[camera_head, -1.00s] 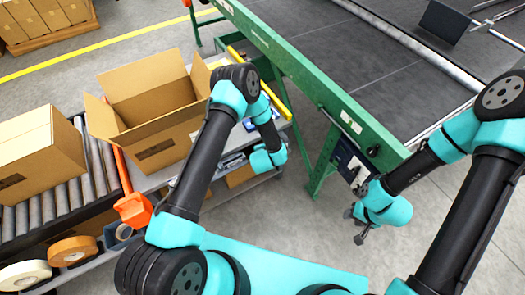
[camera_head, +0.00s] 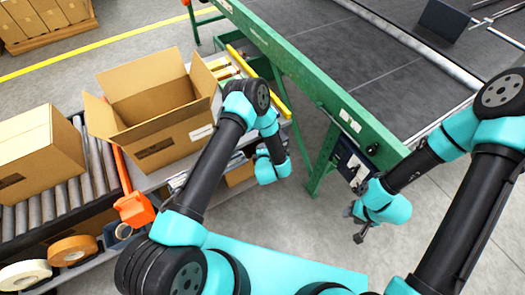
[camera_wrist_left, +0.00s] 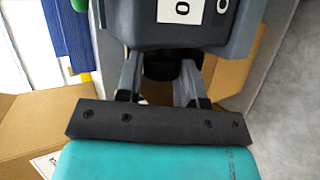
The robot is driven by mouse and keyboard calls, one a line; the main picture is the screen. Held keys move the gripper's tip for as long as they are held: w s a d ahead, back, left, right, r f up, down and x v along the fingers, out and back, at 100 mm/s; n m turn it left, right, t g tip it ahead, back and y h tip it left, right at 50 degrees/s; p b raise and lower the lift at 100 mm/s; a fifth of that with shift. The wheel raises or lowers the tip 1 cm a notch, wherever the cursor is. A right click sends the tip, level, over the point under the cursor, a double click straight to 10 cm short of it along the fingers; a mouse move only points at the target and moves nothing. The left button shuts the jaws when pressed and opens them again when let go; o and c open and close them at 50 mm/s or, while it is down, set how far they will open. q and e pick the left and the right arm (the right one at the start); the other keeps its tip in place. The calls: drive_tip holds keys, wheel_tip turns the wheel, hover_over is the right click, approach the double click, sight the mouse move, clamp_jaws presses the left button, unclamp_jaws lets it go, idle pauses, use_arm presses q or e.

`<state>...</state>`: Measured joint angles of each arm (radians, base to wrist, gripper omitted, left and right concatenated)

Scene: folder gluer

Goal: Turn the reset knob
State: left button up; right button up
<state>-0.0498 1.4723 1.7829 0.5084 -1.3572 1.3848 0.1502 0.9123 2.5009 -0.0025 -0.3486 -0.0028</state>
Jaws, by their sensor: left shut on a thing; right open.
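In the left wrist view, my left gripper (camera_wrist_left: 160,82) has its two grey fingers on either side of a round black knob (camera_wrist_left: 160,64), which I take to be the reset knob, and is shut on it. The knob sits under a dark grey device (camera_wrist_left: 150,32) with a white label reading 0; the knob's far side is hidden. In the head view the left fingers and knob are hidden behind my own left arm. My right gripper (camera_head: 356,226) is open and empty, over the floor below the green machine frame.
An open carton (camera_head: 165,135) stands on the bench left of my left arm. A closed carton (camera_head: 40,155) sits on the roller conveyor. Tape rolls (camera_head: 73,249) are at lower left. The green-framed machine (camera_head: 335,112) fills the upper right. Grey floor is clear between bench and machine.

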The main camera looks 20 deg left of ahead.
use_arm(q)
drive_tip(key=o, duration=0.6)
drive_tip(key=shift+s+d+f, duration=0.1)
drive_tip(key=shift+s+f, duration=0.1)
drive_tip(key=shift+c, duration=0.2)
drive_tip(key=o, duration=0.3)
drive_tip(key=shift+w+r, duration=0.1)
drive_tip(key=shift+w, duration=0.05)
drive_tip(key=shift+r, duration=0.1)
drive_tip(key=v, duration=1.7)
drive_tip(key=shift+s, duration=0.25)
